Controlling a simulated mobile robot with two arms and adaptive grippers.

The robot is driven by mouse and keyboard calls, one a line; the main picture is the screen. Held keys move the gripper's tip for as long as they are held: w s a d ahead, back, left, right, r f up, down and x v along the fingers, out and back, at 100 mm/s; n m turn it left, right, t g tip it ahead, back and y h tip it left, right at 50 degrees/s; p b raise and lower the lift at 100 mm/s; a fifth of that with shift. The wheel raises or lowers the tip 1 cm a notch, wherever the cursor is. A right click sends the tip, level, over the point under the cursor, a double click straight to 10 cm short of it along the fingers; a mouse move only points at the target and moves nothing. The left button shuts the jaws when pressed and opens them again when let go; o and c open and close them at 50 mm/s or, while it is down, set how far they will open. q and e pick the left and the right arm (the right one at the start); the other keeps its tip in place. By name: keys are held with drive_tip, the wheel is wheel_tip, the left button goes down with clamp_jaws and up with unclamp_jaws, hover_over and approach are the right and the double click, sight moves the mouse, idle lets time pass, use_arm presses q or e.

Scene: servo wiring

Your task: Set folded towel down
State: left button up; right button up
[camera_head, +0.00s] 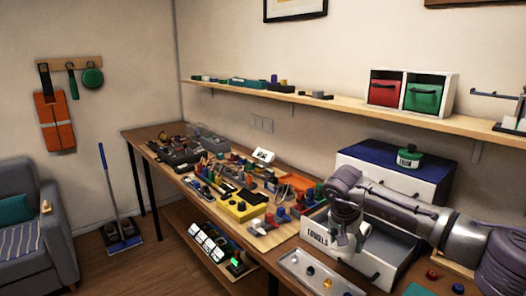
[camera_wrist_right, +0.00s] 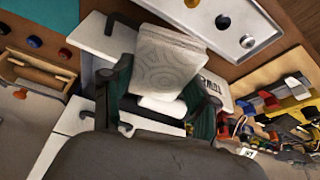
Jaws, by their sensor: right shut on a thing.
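The folded towel (camera_wrist_right: 165,58) is an off-white bundle with a faint curved pattern in the right wrist view. My right gripper (camera_wrist_right: 160,95) is shut on it, with a dark, green-sided finger on either side. In the head view my right gripper (camera_head: 345,240) points down at the white drawer marked TOWELS (camera_head: 317,239), which is pulled out of the cabinet. The towel cannot be made out there, behind the gripper and the drawer front. In the wrist view the towel overlaps the drawer; I cannot tell whether it touches it. My left gripper is out of view.
A grey metal tray (camera_head: 297,262) lies in front of the drawer. Connectors and a yellow block (camera_head: 242,207) crowd the bench to the left. The white cabinet (camera_head: 400,175) has a blue top bearing a green-lidded jar (camera_head: 408,157). A wall shelf (camera_head: 350,111) runs above.

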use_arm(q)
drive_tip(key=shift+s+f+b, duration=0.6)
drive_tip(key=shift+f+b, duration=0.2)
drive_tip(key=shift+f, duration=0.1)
use_arm(e)
drive_tip(key=s+a+f+n+y, duration=0.1)
drive_tip(key=s+n, duration=0.1)
drive_tip(key=s, duration=0.5)
drive_tip(key=s+a+f+n+t, duration=0.1)
drive_tip(key=s+n, duration=0.2)
drive_tip(key=s, duration=0.4)
drive_tip(key=s+a+f+n+y, duration=0.1)
drive_tip(key=s+n, duration=0.1)
drive_tip(key=s, duration=0.6)
drive_tip(key=shift+f+y, duration=0.3)
drive_tip(key=shift+s+d, duration=0.1)
